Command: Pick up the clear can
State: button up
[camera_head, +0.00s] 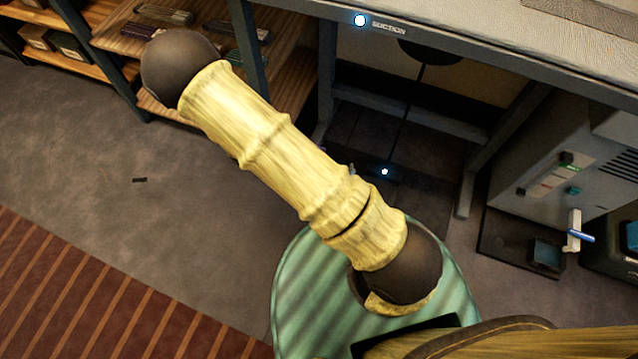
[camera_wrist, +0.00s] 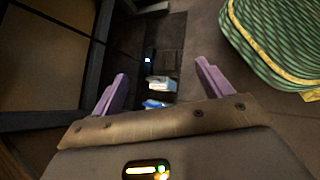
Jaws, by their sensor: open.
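My gripper (camera_wrist: 161,68) shows in the wrist view as two purple fingers spread wide apart, with nothing held between them. Beyond the fingers, on dark floor, lie a small whitish object (camera_wrist: 160,83) and a blue-and-white object (camera_wrist: 154,103) just nearer. Both are small and blurred, and I cannot tell whether either is the clear can. In the head view no can is recognisable. My yellow arm covers the middle of that view, and the gripper is not visible there.
A workbench (camera_head: 460,42) labelled "SUCTION" stands over a dark floor area, with its legs close to my arm. Wooden shelves (camera_head: 110,42) stand at the upper left. Grey equipment (camera_head: 565,160) stands at the right. Open carpet (camera_head: 90,150) and a striped rug (camera_head: 80,300) lie at the left.

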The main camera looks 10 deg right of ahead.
jog(key=w+a+f+n+t+b, duration=0.1)
jog(key=a+f+n+t+b, duration=0.1)
jog(key=f+n+t+b, duration=0.2)
jog(key=w+a+f+n+t+h+b, duration=0.1)
jog(key=f+n+t+b, duration=0.4)
jog(key=f+b, duration=0.6)
jog(key=w+a+f+n+t+h+b, duration=0.1)
jog(key=f+n+t+b, duration=0.4)
jog(key=f, duration=1.6)
jog(key=shift+w+a+n+b, duration=0.3)
jog(key=shift+w+a+b, duration=0.6)
jog(key=shift+b, duration=0.3)
jog(key=shift+w+d+f, duration=0.1)
jog(key=shift+d, duration=0.05)
jog(key=b+x, duration=0.2)
jog(key=x, duration=1)
jog(key=shift+b, duration=0.3)
jog(key=shift+w, duration=0.15)
